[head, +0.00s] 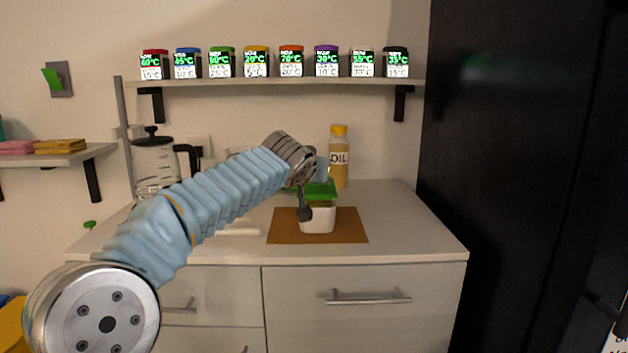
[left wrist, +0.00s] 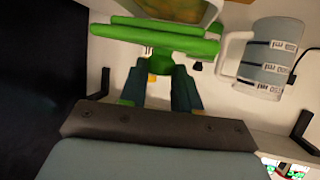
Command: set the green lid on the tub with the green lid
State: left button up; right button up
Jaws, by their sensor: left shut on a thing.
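The green lid (head: 322,188) is over the white tub (head: 318,220), which stands on a brown mat. My left gripper (head: 304,208) is at the tub, with part of it in front of the tub and lid. In the left wrist view its two dark fingers (left wrist: 158,92) are shut on the knob under the lid's flat green plate (left wrist: 155,38). The tub (left wrist: 165,8) shows beyond the plate at the top edge, with yellowish contents. I cannot tell whether the lid touches the tub's rim. My right gripper is not in view.
The brown mat (head: 351,232) lies on the counter (head: 415,225). An oil bottle (head: 339,165) stands behind the tub. A glass press (head: 153,165) stands at the left. A shelf (head: 270,81) with several labelled jars is above. The counter right of the mat is clear.

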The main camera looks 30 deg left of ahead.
pick_arm(q)
jog(key=shift+f, duration=0.5)
jog(key=shift+f+b, duration=0.6)
jog(key=shift+b, duration=0.2)
jog(key=o, duration=1)
jog(key=shift+r, duration=0.1)
jog(key=shift+o, duration=0.2)
